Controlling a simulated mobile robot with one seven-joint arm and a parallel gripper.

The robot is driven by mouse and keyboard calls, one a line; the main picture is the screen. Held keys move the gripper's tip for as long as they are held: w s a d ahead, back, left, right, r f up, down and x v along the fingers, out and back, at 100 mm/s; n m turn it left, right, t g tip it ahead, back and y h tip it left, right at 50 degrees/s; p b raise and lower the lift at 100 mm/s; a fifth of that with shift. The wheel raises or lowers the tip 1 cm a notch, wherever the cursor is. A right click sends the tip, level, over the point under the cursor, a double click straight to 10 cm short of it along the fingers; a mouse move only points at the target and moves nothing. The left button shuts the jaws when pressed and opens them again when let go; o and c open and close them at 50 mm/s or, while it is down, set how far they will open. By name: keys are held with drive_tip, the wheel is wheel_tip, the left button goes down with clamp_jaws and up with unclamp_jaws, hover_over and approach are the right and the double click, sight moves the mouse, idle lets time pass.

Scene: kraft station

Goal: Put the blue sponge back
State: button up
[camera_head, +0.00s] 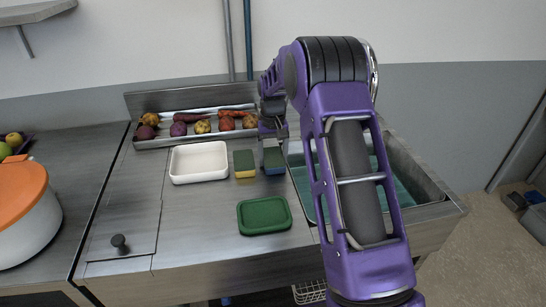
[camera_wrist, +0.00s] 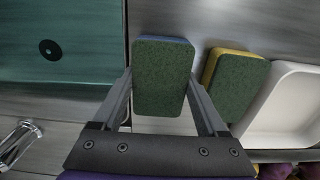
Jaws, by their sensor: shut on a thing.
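The blue sponge (camera_head: 273,158), with a dark green scouring top and a blue underside, is near the sink's left edge. In the wrist view the blue sponge (camera_wrist: 164,78) sits between the two fingers. My gripper (camera_head: 273,139) is above it in the head view; in the wrist view my gripper (camera_wrist: 160,88) is shut on its sides. I cannot tell whether its underside touches the counter. The yellow sponge (camera_head: 244,164), also green on top, lies just left of it; it also shows in the wrist view (camera_wrist: 232,82), a small gap away.
A white tray (camera_head: 199,162) stands left of the sponges. A green lid (camera_head: 264,216) lies in front. A rack of vegetables (camera_head: 196,124) is along the back. The sink (camera_head: 402,190) is at the right, partly behind my arm. The left counter holds a white pot (camera_head: 24,225).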

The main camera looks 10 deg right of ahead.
sight(273, 156)
drive_tip(key=shift+f, duration=0.15)
drive_tip(key=o, duration=1.2)
drive_tip(key=shift+o, duration=0.2)
wheel_tip(273, 156, up, 12)
drive_tip(key=shift+r+p, duration=0.2)
drive_tip(key=shift+p, duration=0.15)
